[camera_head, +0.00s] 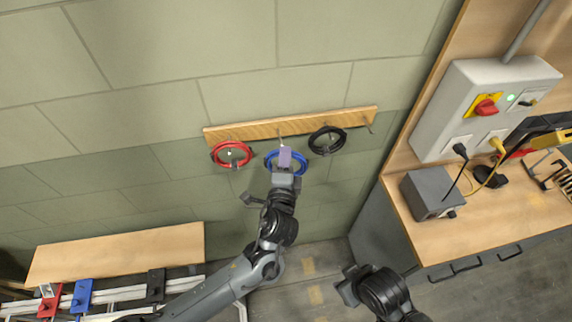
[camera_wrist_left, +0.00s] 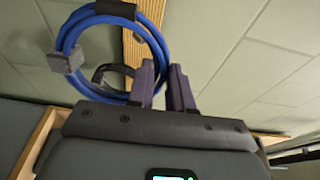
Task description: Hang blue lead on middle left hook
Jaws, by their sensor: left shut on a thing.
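The blue lead (camera_head: 270,163) is a coiled ring in front of the wall, below the wooden hook rail (camera_head: 255,130). My left gripper (camera_head: 286,157) is shut on the blue lead, with its purple fingers at the coil's edge. In the left wrist view the blue lead (camera_wrist_left: 68,40) shows large beside the left gripper (camera_wrist_left: 165,82), with a dark wrap and a grey block on it. The middle left hook (camera_head: 281,136) is just above the coil. I cannot tell whether the coil rests on it. My right gripper (camera_head: 349,287) is low in the picture, its fingers unclear.
A red lead (camera_head: 216,158) hangs left of the blue one, and a black lead (camera_head: 313,146) hangs right. The rightmost hook (camera_head: 368,126) is bare. A workbench (camera_head: 405,215) with a grey box (camera_head: 428,194) stands right. A wooden shelf (camera_head: 120,252) is lower left.

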